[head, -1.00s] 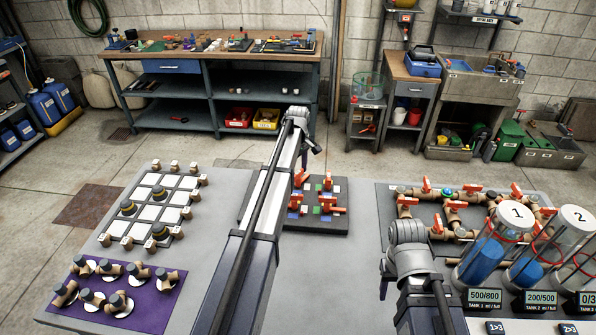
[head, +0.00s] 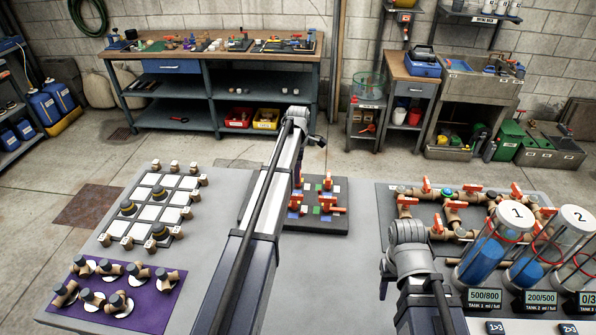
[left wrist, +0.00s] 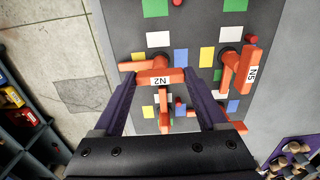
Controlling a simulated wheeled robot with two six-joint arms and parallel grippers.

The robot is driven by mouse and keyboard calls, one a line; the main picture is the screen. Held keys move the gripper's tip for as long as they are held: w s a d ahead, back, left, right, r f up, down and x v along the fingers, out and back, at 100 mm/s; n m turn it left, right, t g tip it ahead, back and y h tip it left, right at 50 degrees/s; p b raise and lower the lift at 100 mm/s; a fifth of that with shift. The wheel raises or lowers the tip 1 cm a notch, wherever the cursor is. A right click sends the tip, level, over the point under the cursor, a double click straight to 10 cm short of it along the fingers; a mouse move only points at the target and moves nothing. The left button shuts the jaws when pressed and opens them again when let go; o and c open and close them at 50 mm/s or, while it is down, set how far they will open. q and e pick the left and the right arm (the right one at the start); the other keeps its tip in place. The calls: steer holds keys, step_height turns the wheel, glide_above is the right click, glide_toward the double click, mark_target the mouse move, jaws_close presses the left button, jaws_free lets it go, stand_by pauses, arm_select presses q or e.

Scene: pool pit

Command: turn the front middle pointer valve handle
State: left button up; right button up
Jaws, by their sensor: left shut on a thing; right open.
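The valve board (head: 336,228) is a dark panel with several orange handles, partly hidden behind my left arm in the head view. In the left wrist view, an orange pointer handle marked N2 (left wrist: 160,76) lies between the two purple fingers of my left gripper (left wrist: 159,80), which is shut on it. The handle lies crosswise in that picture. A second orange handle marked N5 (left wrist: 247,72) stands to its right, apart from the fingers. In the head view my left gripper is mostly hidden by its own arm.
More orange handles lie close under the fingers in the left wrist view. Coloured squares and small red knobs dot the board. On the grey table, a white grid board (head: 157,205) and a purple mat (head: 150,313) lie left; pipework (head: 455,216) and tanks (head: 487,255) stand right.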

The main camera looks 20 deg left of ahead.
arm_select(q)
steer(key=shift+s, duration=0.1)
stand_by(0.3)
steer(key=o, duration=1.3)
step_height(320, 180, up, 8)
steer(key=p, duration=0.8)
steer(key=shift+f, duration=0.1)
